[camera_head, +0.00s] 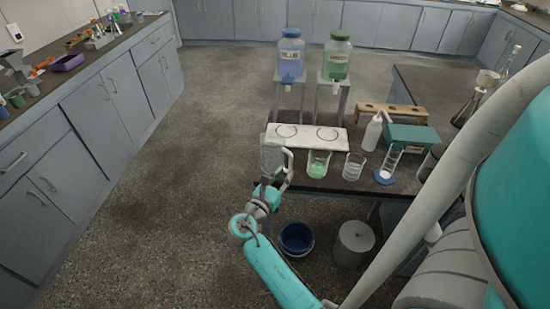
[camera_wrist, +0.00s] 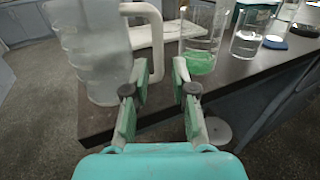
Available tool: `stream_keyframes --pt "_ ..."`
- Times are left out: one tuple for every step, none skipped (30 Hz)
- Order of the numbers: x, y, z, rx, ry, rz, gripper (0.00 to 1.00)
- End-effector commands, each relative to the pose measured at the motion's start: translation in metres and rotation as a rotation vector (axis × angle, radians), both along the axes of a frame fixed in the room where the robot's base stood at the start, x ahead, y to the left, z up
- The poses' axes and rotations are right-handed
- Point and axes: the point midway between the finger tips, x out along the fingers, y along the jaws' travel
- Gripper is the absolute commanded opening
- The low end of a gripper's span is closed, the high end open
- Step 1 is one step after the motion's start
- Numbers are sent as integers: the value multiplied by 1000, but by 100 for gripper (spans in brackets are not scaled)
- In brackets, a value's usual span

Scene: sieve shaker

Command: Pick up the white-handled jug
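The white-handled jug (camera_wrist: 92,55) is clear and upright, at the left in the wrist view, near the table corner. Its white handle (camera_wrist: 156,38) faces right and drops to the gap between my fingertips. In the head view the jug (camera_head: 271,156) stands at the table's left end, partly behind my wrist. My gripper (camera_wrist: 160,72) is open, its green-padded fingers apart around or just before the lower handle. I cannot tell whether they touch it. In the head view, my gripper (camera_head: 276,184) is at the jug's near side.
A beaker of green liquid (camera_wrist: 201,45) stands close right of my fingers, with a clear beaker (camera_wrist: 246,38) beyond. A white plate with two rings (camera_head: 306,138) lies behind. Blue (camera_head: 291,60) and green (camera_head: 337,62) dispensers stand on stands. A blue bucket (camera_head: 297,238) is on the floor.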

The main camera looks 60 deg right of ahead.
Motion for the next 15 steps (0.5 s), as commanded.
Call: stream_keyframes --pt "0 -4 1 0 -1 -1 26" --pt "0 -7 1 0 -1 -2 26" --pt "0 -13 1 0 0 -3 26" --pt "0 -17 2 0 0 -4 26" --pt "1 -22 2 -1 0 -3 26" --pt "1 -28 3 -1 0 -4 26" --pt "1 -32 4 -1 0 -4 26" --pt "1 -36 4 -1 0 -3 26" --pt "1 -40 3 0 0 -3 26" --pt "1 -43 3 0 0 -3 26" --pt "1 -46 3 0 0 -2 26" --pt "1 -48 3 1 1 0 26" --pt "1 -49 3 1 1 0 26" --pt "1 -50 3 1 1 0 26" --pt "1 -51 3 1 1 0 26"
